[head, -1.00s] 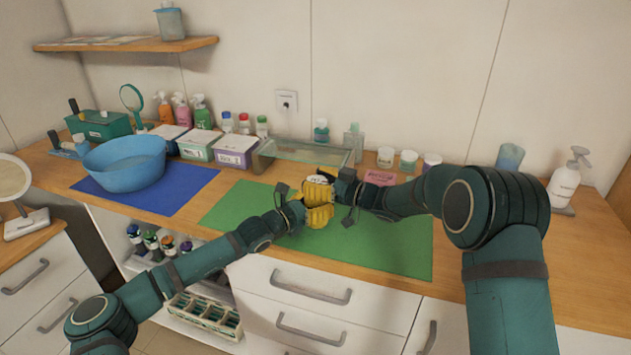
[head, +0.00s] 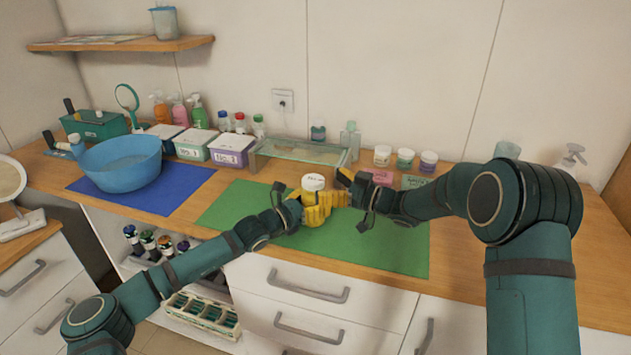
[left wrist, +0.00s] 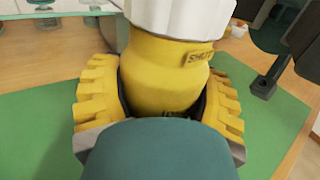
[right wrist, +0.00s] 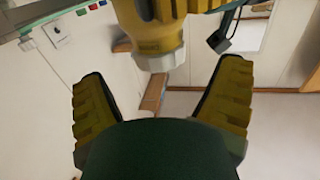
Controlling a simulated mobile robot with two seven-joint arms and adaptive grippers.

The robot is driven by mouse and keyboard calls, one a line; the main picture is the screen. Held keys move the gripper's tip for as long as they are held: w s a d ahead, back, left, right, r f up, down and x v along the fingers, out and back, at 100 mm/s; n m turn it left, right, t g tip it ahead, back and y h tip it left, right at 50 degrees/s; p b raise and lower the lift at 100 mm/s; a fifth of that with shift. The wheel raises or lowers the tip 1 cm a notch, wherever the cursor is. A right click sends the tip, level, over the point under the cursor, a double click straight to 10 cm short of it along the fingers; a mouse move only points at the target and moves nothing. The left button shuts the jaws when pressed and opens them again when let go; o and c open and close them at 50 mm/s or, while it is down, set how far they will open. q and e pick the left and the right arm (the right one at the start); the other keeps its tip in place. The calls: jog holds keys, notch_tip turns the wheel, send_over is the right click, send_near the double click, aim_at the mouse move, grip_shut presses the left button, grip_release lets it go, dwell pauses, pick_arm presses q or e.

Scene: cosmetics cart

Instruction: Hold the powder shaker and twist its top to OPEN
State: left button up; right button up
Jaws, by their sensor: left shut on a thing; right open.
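The powder shaker has a yellow body (left wrist: 165,75) and a white top (head: 313,182). It stands upright over the green mat. My left gripper (head: 312,212) is shut around the yellow body; the left wrist view shows its yellow fingers on both sides. Lettering that seems to read "SHUT" is on the body just below the white top. My right gripper (right wrist: 163,72) is open and empty, just right of the top in the head view. In the right wrist view the white top (right wrist: 159,61) lies between and beyond the open fingers, apart from them.
The green mat (head: 385,250) lies beneath. A glass stand (head: 300,152) is behind the shaker, with several small jars (head: 405,158) and a pink box (head: 378,181) to the right. A blue basin (head: 120,162) sits on a blue mat at left.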

jog(key=v, duration=0.7)
jog(key=shift+s+d, duration=0.1)
jog(key=shift+d, duration=0.05)
pick_arm(q)
jog(key=o, duration=1.3)
